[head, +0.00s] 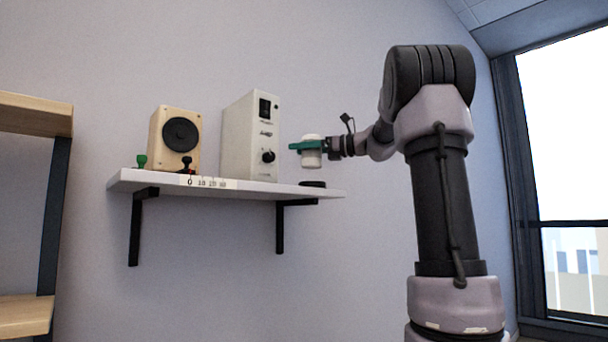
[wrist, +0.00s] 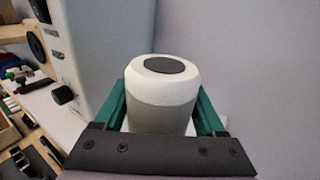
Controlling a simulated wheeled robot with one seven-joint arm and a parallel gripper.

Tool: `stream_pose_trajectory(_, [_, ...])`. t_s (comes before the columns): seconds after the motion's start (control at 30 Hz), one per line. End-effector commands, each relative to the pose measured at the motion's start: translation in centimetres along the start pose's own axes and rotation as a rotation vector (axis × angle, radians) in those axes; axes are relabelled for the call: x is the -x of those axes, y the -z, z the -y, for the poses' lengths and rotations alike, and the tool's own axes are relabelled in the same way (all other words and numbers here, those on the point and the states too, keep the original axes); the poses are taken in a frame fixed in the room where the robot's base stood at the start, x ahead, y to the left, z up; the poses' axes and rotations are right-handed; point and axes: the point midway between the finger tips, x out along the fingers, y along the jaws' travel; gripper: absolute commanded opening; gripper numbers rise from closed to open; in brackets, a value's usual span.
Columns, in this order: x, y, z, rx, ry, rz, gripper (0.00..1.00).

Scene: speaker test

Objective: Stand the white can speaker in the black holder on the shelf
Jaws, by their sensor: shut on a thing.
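The white can speaker (head: 311,158) is upright between the green fingers of my gripper (head: 308,145), which is shut on it. In the wrist view the can speaker (wrist: 160,98) shows a white top with a dark grey disc and a greyer lower body. The black holder (head: 312,184) is a low dark ring near the right end of the white shelf (head: 262,188). In the head view the can is above the holder, with a gap between them. In the wrist view the holder is not seen; the can and gripper block the area below.
A tall white box with a black knob (head: 238,140) stands on the shelf just left of the can. Further left are a wooden speaker (head: 174,140), a green piece (head: 142,161) and a small red-and-black piece (head: 187,165). Bare wall lies behind and right of the can.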

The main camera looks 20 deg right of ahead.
Motion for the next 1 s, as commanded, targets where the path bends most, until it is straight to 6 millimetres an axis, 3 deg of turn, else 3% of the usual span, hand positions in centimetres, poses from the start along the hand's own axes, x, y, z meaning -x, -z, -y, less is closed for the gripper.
stream_pose_trajectory(0.4, [0.0,5.0,0.0,-0.002,0.000,0.001,0.00])
stream_pose_trajectory(0.97, [0.0,6.2,0.0,0.001,0.000,0.002,0.00])
stream_pose_trajectory(1.0, [0.0,6.2,0.0,0.001,0.000,0.001,0.80])
